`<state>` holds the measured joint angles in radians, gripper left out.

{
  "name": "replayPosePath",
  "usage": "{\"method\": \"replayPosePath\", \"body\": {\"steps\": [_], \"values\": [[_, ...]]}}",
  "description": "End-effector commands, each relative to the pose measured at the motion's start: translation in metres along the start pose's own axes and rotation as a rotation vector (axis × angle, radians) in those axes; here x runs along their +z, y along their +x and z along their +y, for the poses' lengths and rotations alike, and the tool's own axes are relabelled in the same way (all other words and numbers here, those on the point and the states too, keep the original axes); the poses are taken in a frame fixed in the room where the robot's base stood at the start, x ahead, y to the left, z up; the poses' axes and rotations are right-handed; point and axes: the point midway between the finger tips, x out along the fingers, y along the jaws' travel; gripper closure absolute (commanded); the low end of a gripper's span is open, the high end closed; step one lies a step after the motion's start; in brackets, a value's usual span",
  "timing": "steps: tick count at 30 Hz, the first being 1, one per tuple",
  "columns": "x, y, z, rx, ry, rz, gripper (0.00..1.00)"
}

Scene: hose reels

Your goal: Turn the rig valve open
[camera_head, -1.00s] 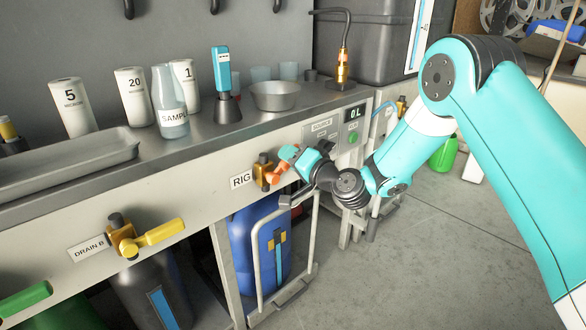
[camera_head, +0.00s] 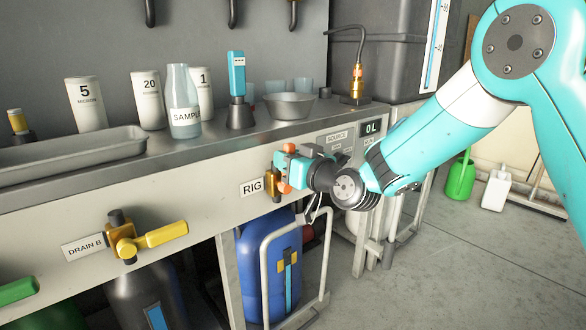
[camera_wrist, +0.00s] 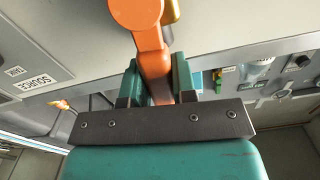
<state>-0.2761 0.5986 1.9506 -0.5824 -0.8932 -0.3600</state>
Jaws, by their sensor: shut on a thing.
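The rig valve is on the bench front beside the RIG label (camera_head: 252,187). Its brass body (camera_head: 272,180) is partly hidden behind my gripper. Its orange handle (camera_head: 286,183) shows in small parts around the jaws. In the wrist view the orange handle (camera_wrist: 150,48) runs down from its round hub into the gap between the jaws. My gripper (camera_head: 291,168) is shut on the handle; in the wrist view a teal finger (camera_wrist: 185,80) stands on either side of it. The handle's exact angle is hard to tell.
The DRAIN B valve (camera_head: 125,238) with a yellow handle is to the left. A green handle (camera_head: 18,290) is farther left. A blue tank (camera_head: 262,262) and a white tubular frame (camera_head: 266,280) stand below. A sample bottle (camera_head: 183,110) and a metal bowl (camera_head: 288,106) are on the bench.

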Motion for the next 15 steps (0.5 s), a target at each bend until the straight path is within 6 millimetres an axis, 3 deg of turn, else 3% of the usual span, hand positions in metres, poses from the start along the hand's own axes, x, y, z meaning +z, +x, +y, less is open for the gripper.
{"method": "replayPosePath", "body": {"steps": [15], "values": [[0.0023,-0.0003,-0.0084,0.0,-0.131,-0.004,1.0]]}}
